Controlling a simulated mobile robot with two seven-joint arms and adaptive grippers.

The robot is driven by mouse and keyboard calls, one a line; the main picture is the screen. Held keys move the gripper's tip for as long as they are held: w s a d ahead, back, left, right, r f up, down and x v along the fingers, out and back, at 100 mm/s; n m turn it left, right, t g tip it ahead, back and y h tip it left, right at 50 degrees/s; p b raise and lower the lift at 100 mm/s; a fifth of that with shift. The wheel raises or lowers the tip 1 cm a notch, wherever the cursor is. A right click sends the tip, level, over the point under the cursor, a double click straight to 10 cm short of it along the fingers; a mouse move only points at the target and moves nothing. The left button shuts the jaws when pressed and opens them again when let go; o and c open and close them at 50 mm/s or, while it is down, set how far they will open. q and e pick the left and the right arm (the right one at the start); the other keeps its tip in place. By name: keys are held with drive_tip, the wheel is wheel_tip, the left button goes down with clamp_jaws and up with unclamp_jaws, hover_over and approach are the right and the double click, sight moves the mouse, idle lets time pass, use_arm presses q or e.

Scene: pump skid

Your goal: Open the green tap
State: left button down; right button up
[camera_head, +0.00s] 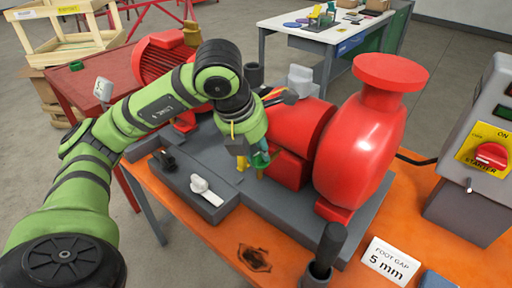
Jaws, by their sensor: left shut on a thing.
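The green tap (261,160) is small and sits low in front of the red pump, on the grey skid base (270,205). My left gripper (257,150) reaches down to it from the upper left. It is shut on the green tap, and its fingers and wrist hide part of the tap. How far the tap is turned cannot be told. My right gripper does not show.
The red pump (355,150) stands close to the right of my left gripper. A white-handled switch (205,190) and a black knob (165,160) lie to the left. A starter box (485,150), a foot gap sign (392,262) and a black holder (322,255) stand on the orange table (215,235).

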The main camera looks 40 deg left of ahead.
use_arm(q)
drive_tip(key=c, duration=1)
unclamp_jaws()
drive_tip(key=shift+w, duration=0.1)
drive_tip(key=shift+c, duration=0.2)
drive_tip(key=v, duration=1.2)
